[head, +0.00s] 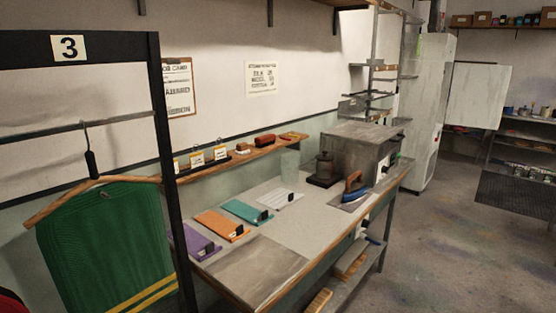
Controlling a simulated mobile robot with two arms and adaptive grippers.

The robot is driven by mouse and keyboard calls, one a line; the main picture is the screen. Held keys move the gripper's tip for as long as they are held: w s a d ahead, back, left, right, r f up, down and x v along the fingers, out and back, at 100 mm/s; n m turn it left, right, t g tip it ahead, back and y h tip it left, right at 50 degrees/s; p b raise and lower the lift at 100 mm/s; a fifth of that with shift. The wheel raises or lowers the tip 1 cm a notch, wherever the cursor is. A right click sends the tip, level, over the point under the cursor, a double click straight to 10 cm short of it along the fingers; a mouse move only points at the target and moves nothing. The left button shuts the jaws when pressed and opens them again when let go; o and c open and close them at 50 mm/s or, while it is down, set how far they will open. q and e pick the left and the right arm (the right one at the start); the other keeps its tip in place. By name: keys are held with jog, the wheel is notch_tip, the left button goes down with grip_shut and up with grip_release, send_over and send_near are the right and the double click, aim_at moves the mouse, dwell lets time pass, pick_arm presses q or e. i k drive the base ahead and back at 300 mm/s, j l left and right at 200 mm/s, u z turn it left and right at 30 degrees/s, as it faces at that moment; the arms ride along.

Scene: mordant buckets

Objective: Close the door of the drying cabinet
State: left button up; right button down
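A tall pale grey cabinet (428,115) stands against the wall at the back right, past the end of the workbench; it appears to be the drying cabinet. A flat whitish panel (479,96) sticks out to the right of it at upper height and looks like its door standing open. The hinge and handle cannot be made out at this distance. Neither of my grippers is in view.
A long workbench (232,266) runs along the left wall, with coloured boards, an iron (354,187) and a metal box (358,150). A rack post (172,190) with a green garment (105,245) stands near left. The floor (440,235) at right is clear. Shelves (525,150) stand behind.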

aim_at(478, 92)
jog(key=i+l+z, duration=0.7)
jog(key=i+z, duration=0.2)
jog(key=i, duration=0.15)
jog(key=i+l+z, duration=0.1)
jog(key=i+z, duration=0.35)
jog(key=i, duration=7.35)
jog(key=i+z, duration=0.15)
jog(key=i, duration=0.5)
jog(key=i+j, duration=0.1)
jog(key=i, duration=0.55)
jog(key=i+j+z, duration=0.15)
jog(key=i, duration=0.5)
jog(key=i+z, duration=0.25)
jog(key=i, duration=0.45)
jog(key=i+z, duration=0.3)
jog(key=i, duration=0.35)
jog(key=i+l+u, duration=0.1)
jog(key=i+u, duration=0.2)
jog(key=i, duration=0.15)
jog(key=i+l+u, duration=0.2)
jog(key=i+u, duration=0.15)
jog(key=i, duration=0.1)
